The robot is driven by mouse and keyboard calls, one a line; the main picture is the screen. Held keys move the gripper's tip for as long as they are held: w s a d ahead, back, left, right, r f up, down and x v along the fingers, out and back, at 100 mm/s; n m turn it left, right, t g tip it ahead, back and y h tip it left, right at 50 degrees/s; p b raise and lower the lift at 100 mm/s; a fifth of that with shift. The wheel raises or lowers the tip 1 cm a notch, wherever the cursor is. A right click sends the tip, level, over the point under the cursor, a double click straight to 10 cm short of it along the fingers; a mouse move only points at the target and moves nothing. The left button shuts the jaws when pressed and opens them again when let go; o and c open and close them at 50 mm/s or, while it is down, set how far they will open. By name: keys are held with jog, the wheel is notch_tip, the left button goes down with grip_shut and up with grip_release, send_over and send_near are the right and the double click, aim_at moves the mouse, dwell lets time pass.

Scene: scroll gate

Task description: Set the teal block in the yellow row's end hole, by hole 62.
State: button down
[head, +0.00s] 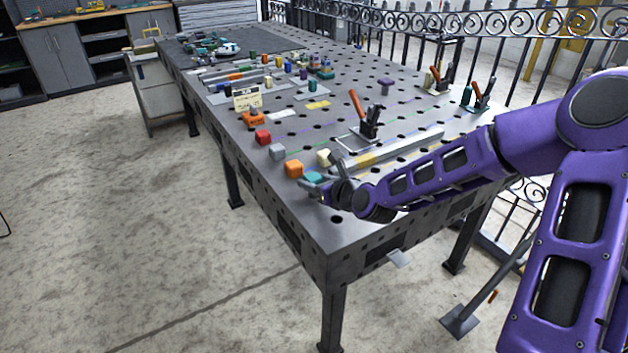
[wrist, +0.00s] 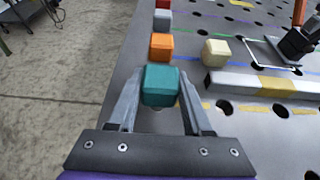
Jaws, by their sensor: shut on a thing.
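The teal block (wrist: 160,86) is between the fingertips of my gripper (wrist: 160,92), which is shut on it. In the head view the teal block (head: 313,178) shows at the near corner of the table, partly hidden by my gripper (head: 322,184). I cannot tell whether it touches the tabletop. A yellow dashed line with dark holes (wrist: 225,107) runs to the right of my gripper in the wrist view. The surface right under the block is mostly hidden. No hole number is readable.
An orange block (wrist: 162,46), a cream block (wrist: 215,52), a grey block (wrist: 162,19) and a red block (head: 263,137) stand beyond the teal one. A grey bar (wrist: 260,84) with a yellow band lies to the right. The table's left edge is close.

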jog(key=shift+f+b, duration=0.5)
jog(key=shift+f, duration=0.5)
jog(key=shift+c, duration=1.2)
grip_release()
